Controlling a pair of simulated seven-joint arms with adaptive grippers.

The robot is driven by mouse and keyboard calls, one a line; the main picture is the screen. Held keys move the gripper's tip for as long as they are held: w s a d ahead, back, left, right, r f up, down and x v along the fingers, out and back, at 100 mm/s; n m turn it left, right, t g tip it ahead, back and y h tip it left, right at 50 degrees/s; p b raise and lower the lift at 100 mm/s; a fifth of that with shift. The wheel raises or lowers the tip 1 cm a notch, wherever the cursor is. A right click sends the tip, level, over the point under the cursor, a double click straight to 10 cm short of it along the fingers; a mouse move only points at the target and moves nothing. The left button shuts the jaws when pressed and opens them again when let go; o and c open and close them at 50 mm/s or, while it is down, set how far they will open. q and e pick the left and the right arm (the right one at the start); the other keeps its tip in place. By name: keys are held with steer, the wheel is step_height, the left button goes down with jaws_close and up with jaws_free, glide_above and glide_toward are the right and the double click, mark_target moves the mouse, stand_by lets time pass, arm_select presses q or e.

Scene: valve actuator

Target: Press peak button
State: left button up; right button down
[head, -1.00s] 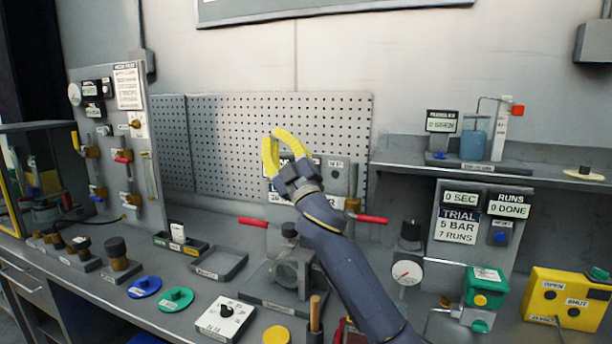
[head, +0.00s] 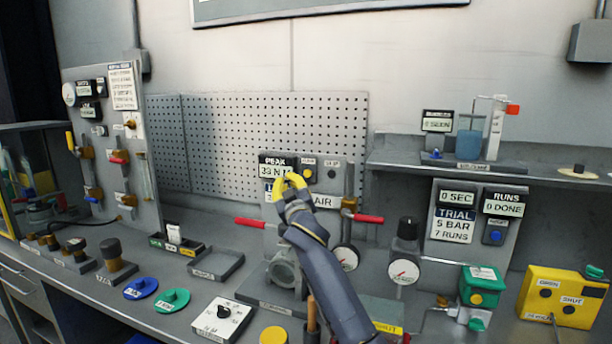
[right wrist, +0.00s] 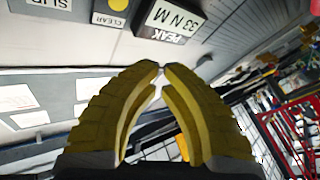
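The peak readout (head: 276,166), a black-framed display reading 33 N M, is on the grey panel at the pegboard's foot. It shows upside down in the right wrist view (right wrist: 172,22). A yellow button (head: 308,173) sits just right of it; in the right wrist view a yellow button (right wrist: 118,4) has a CLEAR label below it. A dark button (head: 331,174) is farther right. My right gripper (head: 292,180) has yellow fingers and is empty, its tips together, in front of the panel just below the readout. The wrist view (right wrist: 160,72) shows the tips apart from the panel. My left gripper is out of view.
Below the panel stand a valve body (head: 283,268) and a red handle (head: 250,223) on the left, with another red handle (head: 368,218) on the right. A gauge (head: 403,270) stands right of my arm. Pegboard (head: 230,140) is behind.

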steer(key=shift+w+d, duration=0.55)
steer(key=shift+w, duration=0.8)
steer(key=shift+w+d, duration=0.5)
steer(key=shift+w, duration=0.9)
steer(key=shift+w+d, duration=0.55)
steer(key=shift+w, duration=0.8)
steer(key=shift+w, duration=0.1)
steer(key=shift+w+d, duration=0.15)
steer(key=shift+w, duration=0.1)
steer(key=shift+w+d, duration=0.25)
steer(key=shift+w, duration=0.3)
steer(key=shift+s, duration=0.1)
steer(key=shift+s+a, duration=0.4)
steer(key=shift+s, duration=0.4)
steer(key=shift+s+a, duration=0.3)
steer(key=shift+s, duration=0.5)
steer(key=shift+s+a, duration=0.3)
steer(key=shift+s, duration=0.45)
steer(key=shift+s+a, duration=0.3)
steer(key=shift+s, duration=0.5)
